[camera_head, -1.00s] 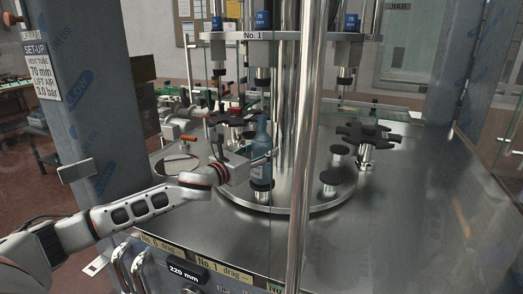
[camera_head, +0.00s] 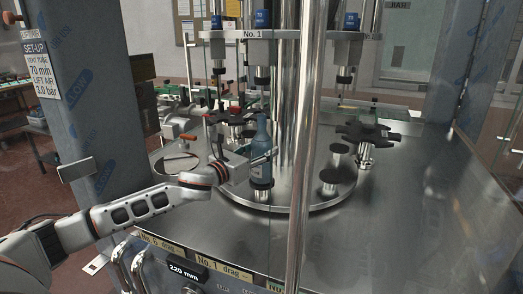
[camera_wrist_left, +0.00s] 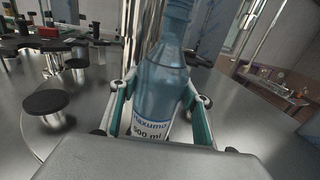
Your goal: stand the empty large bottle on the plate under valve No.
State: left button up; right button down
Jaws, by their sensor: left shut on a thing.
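The large bottle (camera_head: 262,160) is blue, clear and upright, below the valve marked No. 1 (camera_head: 262,75). Its base is at the small round plate (camera_head: 262,190) on the turntable. I cannot tell whether base and plate touch. My left gripper (camera_head: 258,162) comes in from the left and is shut around the bottle's body. My right gripper is not in view.
A thick steel column (camera_head: 305,130) stands just right of the bottle. Black star wheels (camera_head: 367,133) and other round plates (camera_head: 330,177) lie around the turntable. A blue-wrapped post (camera_head: 75,100) stands left. The steel deck (camera_head: 370,215) at right front is clear.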

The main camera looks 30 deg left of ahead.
pick_arm(q)
jog(key=shift+f, duration=0.15)
jog(key=o, duration=1.2)
jog(key=shift+s, duration=0.1)
jog(key=v, duration=1.1)
jog(key=shift+s, duration=0.4)
